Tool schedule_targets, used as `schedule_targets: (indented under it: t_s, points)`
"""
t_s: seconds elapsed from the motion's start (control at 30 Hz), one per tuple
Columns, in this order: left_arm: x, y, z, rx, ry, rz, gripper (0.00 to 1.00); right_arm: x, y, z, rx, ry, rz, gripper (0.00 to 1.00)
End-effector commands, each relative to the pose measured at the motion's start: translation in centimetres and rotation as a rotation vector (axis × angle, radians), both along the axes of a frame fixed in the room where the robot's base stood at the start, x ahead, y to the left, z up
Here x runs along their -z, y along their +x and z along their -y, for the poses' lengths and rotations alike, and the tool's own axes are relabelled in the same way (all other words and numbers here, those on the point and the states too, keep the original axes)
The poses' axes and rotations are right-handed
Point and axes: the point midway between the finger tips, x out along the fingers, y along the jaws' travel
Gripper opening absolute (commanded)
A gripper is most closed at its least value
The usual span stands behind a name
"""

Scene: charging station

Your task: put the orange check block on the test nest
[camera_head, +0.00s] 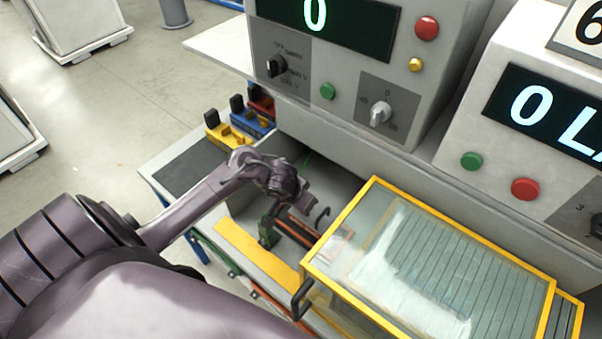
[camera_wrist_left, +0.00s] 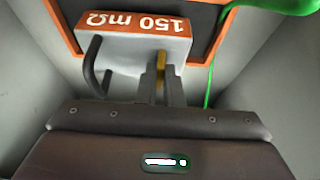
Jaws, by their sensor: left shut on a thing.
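The check block (camera_wrist_left: 133,45) shows in the left wrist view as a pale grey body with an orange top edge marked "150 mΩ", upside down in that view. My left gripper (camera_wrist_left: 164,88) is shut on a narrow yellowish part at the block's near side. A dark bent handle (camera_wrist_left: 93,68) stands beside the fingers. Behind the block lies a dark panel with an orange border (camera_wrist_left: 63,28); I cannot tell whether it is the test nest or whether the block touches it. In the head view the wrist hides the block. My right gripper is out of view.
A glass lid with a yellow frame (camera_head: 432,211) stands right of my left wrist, with a dark handle (camera_head: 301,298). Meter cabinets (camera_head: 330,100) rise behind. Yellow and blue blocks (camera_head: 228,137) stand beyond a dark mat (camera_head: 190,166). A green cable (camera_wrist_left: 285,6) runs near the block.

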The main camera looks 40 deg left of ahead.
Motion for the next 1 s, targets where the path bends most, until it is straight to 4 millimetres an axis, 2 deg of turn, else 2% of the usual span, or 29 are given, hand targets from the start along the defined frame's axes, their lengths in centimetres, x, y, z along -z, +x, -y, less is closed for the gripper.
schedule_targets:
  t_s: [0.03, 0.1, 0.5, 0.53, 0.7, 1.0]
  points:
    - [0.9, 0.0, -0.1, -0.002, 0.001, 0.000, 0.00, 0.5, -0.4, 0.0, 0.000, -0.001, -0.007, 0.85]
    - [1.4, 0.0, -0.1, -0.001, 0.002, 0.002, 0.00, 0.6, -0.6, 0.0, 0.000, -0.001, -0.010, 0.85]
    - [1.7, 0.1, -0.1, 0.000, 0.001, 0.003, 0.00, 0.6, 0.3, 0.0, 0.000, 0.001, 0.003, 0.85]
    - [1.8, 0.0, -0.1, -0.001, 0.002, 0.002, 0.08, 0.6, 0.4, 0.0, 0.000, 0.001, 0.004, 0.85]
    - [1.7, 0.0, -0.1, 0.000, 0.001, 0.001, 0.28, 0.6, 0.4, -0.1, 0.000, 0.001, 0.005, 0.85]
    - [1.5, 0.0, 0.0, 0.000, 0.001, 0.002, 0.28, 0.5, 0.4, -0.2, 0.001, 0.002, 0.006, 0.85]
